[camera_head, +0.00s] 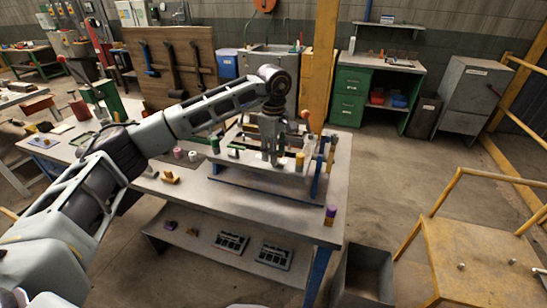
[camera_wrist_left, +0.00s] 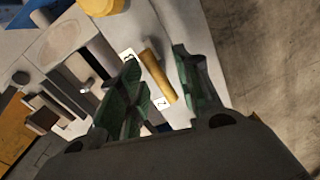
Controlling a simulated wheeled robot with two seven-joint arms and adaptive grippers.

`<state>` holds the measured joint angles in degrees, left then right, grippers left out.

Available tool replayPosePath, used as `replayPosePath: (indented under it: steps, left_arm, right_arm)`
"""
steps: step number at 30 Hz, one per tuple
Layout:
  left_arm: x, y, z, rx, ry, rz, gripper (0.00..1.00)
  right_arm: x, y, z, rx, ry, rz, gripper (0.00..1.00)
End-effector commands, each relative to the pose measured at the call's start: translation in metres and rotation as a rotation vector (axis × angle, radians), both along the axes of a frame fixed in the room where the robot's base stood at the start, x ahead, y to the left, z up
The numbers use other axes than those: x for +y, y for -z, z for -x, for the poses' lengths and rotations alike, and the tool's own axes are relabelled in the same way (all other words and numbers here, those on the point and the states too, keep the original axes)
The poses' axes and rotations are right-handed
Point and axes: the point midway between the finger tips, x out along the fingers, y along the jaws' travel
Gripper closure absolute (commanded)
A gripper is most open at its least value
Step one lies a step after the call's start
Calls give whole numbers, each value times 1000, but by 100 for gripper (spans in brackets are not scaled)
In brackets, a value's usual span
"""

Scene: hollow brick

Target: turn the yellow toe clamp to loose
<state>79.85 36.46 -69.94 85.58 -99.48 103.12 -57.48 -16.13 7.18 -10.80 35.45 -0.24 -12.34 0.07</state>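A yellow bar (camera_wrist_left: 158,78), which looks like the toe clamp's handle, lies at a slant on a pale plate in the left wrist view. Small white labels with numbers sit by its two ends. My left gripper (camera_wrist_left: 156,62) is open, its green-padded fingers on either side of the bar with gaps showing. Whether a finger touches it I cannot tell. In the head view, the left gripper (camera_head: 273,158) points down over the fixture (camera_head: 262,180) on the bench; the bar is not clear there. My right gripper is not in view.
A yellow cylinder (camera_head: 299,162) and an orange-knobbed lever (camera_head: 305,118) stand close right of the gripper. A yellow block (camera_head: 170,177) and pink rolls lie left on the bench (camera_head: 215,205). A purple-topped piece (camera_head: 330,215) stands at the front right corner. A grey bin (camera_head: 363,275) is below.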

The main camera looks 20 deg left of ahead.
Motion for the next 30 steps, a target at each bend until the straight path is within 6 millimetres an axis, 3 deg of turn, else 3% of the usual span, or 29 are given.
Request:
replayPosePath:
  steps: [12,18,30]
  left_arm:
    - [-1,-63,-1,-4,1,1,66]
    - [0,-84,-1,-2,1,0,66]
    - [0,-94,0,-1,1,-1,66]
  right_arm:
    - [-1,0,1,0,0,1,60]
    - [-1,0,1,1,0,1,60]
    - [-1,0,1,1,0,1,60]
